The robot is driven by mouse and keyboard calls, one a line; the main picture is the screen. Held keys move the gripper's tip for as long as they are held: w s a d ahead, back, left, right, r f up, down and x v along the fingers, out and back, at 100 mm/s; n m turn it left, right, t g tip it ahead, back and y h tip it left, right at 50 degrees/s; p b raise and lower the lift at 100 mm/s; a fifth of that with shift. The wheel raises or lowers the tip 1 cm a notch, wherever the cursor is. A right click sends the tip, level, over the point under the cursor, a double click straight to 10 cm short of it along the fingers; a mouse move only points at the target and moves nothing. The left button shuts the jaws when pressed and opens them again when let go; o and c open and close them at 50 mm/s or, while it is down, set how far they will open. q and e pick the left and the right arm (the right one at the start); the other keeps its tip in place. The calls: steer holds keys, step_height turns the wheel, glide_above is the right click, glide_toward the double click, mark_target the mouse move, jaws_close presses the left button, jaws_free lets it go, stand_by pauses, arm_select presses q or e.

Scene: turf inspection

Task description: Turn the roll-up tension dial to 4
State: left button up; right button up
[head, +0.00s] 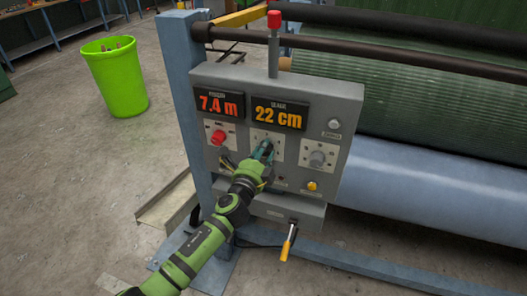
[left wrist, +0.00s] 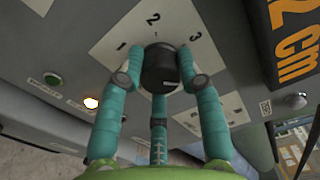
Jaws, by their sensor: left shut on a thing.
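The control panel (head: 277,85) has a middle dial plate (head: 256,135) under the 22 cm display. In the left wrist view a black round dial (left wrist: 160,68) sits on this white plate (left wrist: 120,48), with 1, 2 and 3 printed around it. Other marks are partly hidden by the fingers. My left gripper (head: 264,150) has its teal fingers closed around the dial's sides; the grip also shows in the left wrist view (left wrist: 160,78). A small pale mark by the dial's rim lies near the 2, but the exact setting is unclear. My right gripper is out of sight.
A red knob (head: 217,137) is left of the held dial, and a grey knob (head: 317,158) is right. An orange button (head: 312,185) and a yellow-handled crank (head: 288,245) are below. A turf roller (head: 430,190) stands right, a green bin (head: 115,75) left.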

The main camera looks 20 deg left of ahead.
arm_select(q)
steer(key=shift+a+m, duration=0.1)
steer(key=shift+m, duration=1.3)
steer(key=shift+r, duration=0.1)
steer(key=o, duration=1.1)
steer(key=shift+o, duration=0.2)
steer(key=shift+s, duration=0.1)
steer(key=s, duration=1.1)
steer(key=shift+s+a, duration=0.25)
steer(key=shift+s, duration=0.15)
